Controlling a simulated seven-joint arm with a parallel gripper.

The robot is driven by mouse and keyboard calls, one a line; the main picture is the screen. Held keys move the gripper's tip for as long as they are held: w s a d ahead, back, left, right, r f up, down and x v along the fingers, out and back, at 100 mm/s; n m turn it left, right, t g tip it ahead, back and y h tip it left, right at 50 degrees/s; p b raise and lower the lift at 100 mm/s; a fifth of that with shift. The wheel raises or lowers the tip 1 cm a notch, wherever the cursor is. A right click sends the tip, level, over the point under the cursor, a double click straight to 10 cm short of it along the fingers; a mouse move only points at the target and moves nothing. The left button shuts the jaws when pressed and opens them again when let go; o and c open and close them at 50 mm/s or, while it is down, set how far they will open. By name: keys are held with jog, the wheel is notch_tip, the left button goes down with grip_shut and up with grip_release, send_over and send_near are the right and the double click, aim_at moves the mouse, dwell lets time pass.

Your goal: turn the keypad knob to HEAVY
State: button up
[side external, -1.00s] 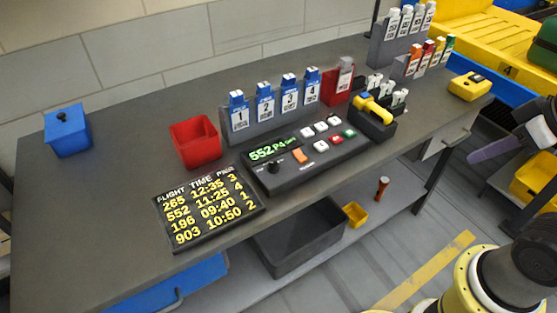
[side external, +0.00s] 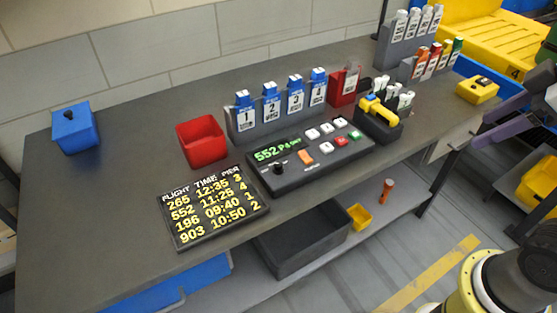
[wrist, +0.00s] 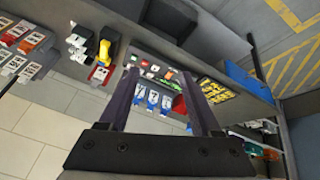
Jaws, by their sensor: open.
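The dark keypad (side external: 325,160) lies on the bench with a green display reading 552 P4 and white, red, green and orange buttons. Its black knob (side external: 278,168) is at the front left, below the display. The knob's markings and pointer direction are too small to read. The keypad also shows between my fingers in the wrist view (wrist: 163,82), where I cannot make out the knob. My gripper (wrist: 160,72) is open and empty, with dark purple fingers. In the side view it is at the right edge, well away from the keypad and partly cut off.
A flight board (side external: 215,208) lies left of the keypad. Behind are a red bin (side external: 202,143) and a rack of blue numbered tags (side external: 270,110). A yellow-handled tool (side external: 378,108) sits in a holder to the right. A blue box (side external: 75,130) stands far left. The bench's left side is mostly clear.

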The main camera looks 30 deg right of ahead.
jog(key=w+a+r+n+g, duration=0.1)
jog(key=w+a+r+n, duration=0.2)
jog(key=w+r+n, duration=0.5)
jog(key=n+g, duration=0.5)
send_over(278, 164)
notch_tip(278, 164, down, 20)
notch_tip(278, 164, down, 13)
jog(key=shift+f, duration=0.1)
grip_shut()
